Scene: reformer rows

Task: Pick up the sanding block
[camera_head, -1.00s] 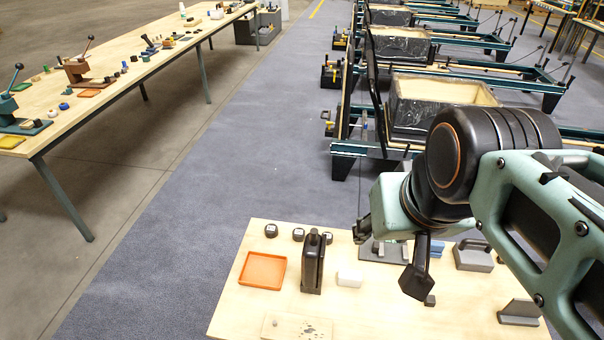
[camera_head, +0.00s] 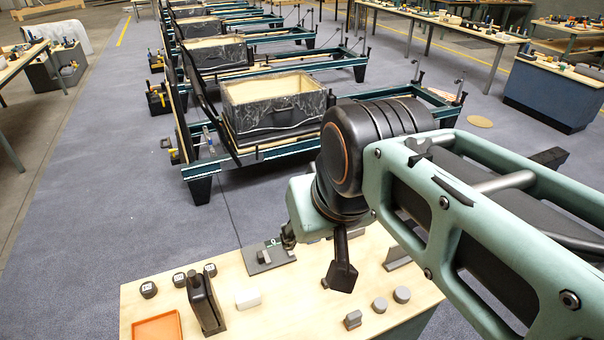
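I cannot tell for sure which piece is the sanding block. A small grey block (camera_head: 353,319) lies on the light wooden tabletop (camera_head: 290,318) near its front edge. A white block (camera_head: 248,298) lies further left. My arm reaches in from the right, above the table, and its wrist hides part of the far side. A small dark part of my gripper (camera_head: 289,240) shows at the left of the wrist, above the grey plate (camera_head: 268,257). Its fingers are too hidden to show whether they are open, and I see nothing held.
Left on the table are an orange tray (camera_head: 157,328), a dark upright holder (camera_head: 205,303) and several small black pieces. Two grey discs (camera_head: 402,294) and a grey angled piece (camera_head: 397,258) are at the right. Reformer frames (camera_head: 270,105) stand behind on the carpet.

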